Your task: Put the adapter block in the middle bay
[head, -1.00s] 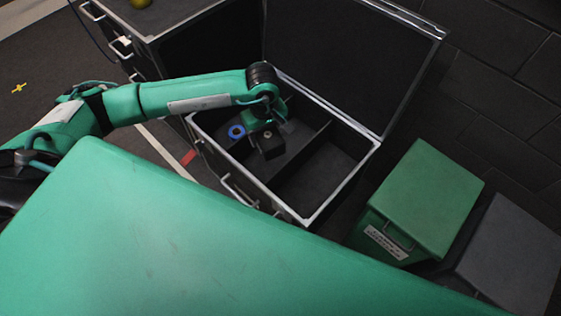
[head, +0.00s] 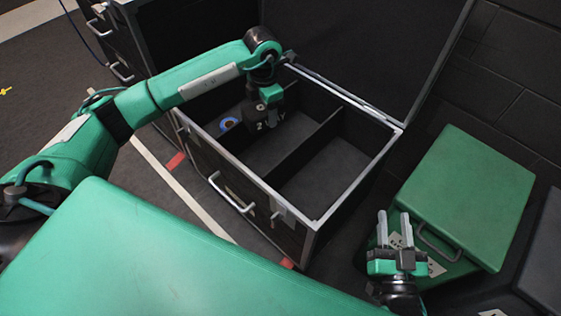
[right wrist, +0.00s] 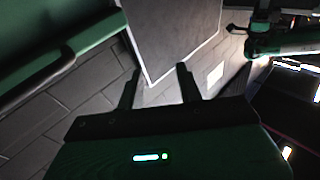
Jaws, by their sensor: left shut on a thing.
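My left gripper (head: 270,104) is over the open case (head: 322,222) and is shut on the adapter block (head: 267,119), a dark block with white lettering. The block hangs over the case's left-to-middle part; its height above the floor is hard to tell. A divider (head: 308,142) separates the middle bay (head: 277,147) from the empty right bay (head: 322,172). A blue ring (head: 229,124) lies in the left bay. My right gripper (head: 394,215) is open and empty, in front of the green box; its spread fingers show in the right wrist view (right wrist: 157,72).
The case lid (head: 365,55) stands open at the back. A green box (head: 465,195) with a handle stands right of the case, and a dark grey box (head: 545,250) beyond it. Another dark case (head: 185,38) stands at the back left. Red floor marks (head: 176,161) lie by the case.

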